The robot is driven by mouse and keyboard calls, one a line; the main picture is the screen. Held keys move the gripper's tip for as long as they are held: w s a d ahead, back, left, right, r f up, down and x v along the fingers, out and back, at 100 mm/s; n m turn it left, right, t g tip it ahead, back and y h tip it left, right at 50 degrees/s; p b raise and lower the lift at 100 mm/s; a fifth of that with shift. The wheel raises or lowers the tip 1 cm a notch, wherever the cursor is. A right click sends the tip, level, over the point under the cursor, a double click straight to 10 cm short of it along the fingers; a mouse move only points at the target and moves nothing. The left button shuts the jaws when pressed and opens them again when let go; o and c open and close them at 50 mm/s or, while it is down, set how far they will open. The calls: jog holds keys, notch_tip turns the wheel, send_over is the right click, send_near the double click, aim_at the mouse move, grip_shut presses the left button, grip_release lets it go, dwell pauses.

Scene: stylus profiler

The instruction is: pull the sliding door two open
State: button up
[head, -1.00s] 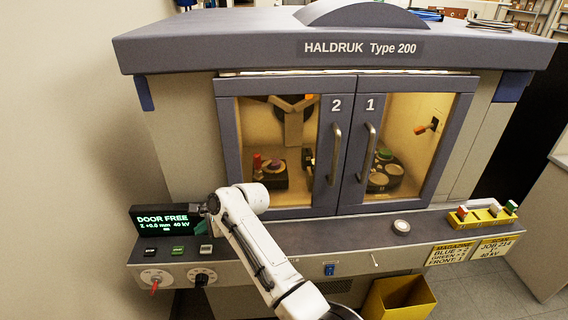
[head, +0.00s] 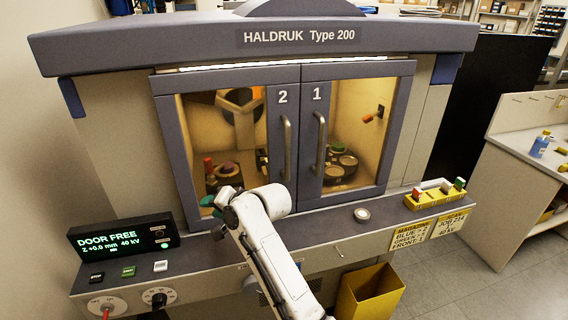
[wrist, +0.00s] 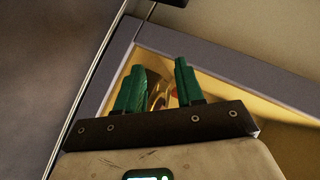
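Sliding door two (head: 283,125) is the left, glazed door of the HALDRUK machine, marked 2, with a vertical bar handle (head: 287,148) near its right edge. It stands shut against door one (head: 311,130), which has its own handle (head: 321,145). My gripper (head: 212,207) is low in front of door two's glass, left of and below its handle, and not touching that handle. In the wrist view my gripper (wrist: 160,88) shows two green fingers apart with nothing held between them. Door two's frame (wrist: 228,66) and lit window lie beyond them.
A ledge (head: 320,228) runs below the doors, with a DOOR FREE display (head: 122,240) at left, a round white disc (head: 362,215) and a yellow rack (head: 432,196) at right. A yellow bin (head: 370,294) stands below. A bench (head: 530,150) is at far right.

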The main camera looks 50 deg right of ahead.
jog(key=s+d+r+n+t+h+b, duration=0.2)
jog(key=s+d+r+n+h+b, duration=0.15)
jog(key=s+d, duration=0.4)
jog(key=n+t+h+b, duration=0.2)
jog(key=n+h, duration=0.3)
send_near(289, 153)
jog(key=shift+m, duration=0.25)
jog(key=p+x, duration=0.2)
jog(key=x, duration=0.8)
jog(key=shift+w+d, duration=0.15)
jog(key=shift+w, duration=0.2)
jog(key=shift+c, duration=0.3)
grip_shut()
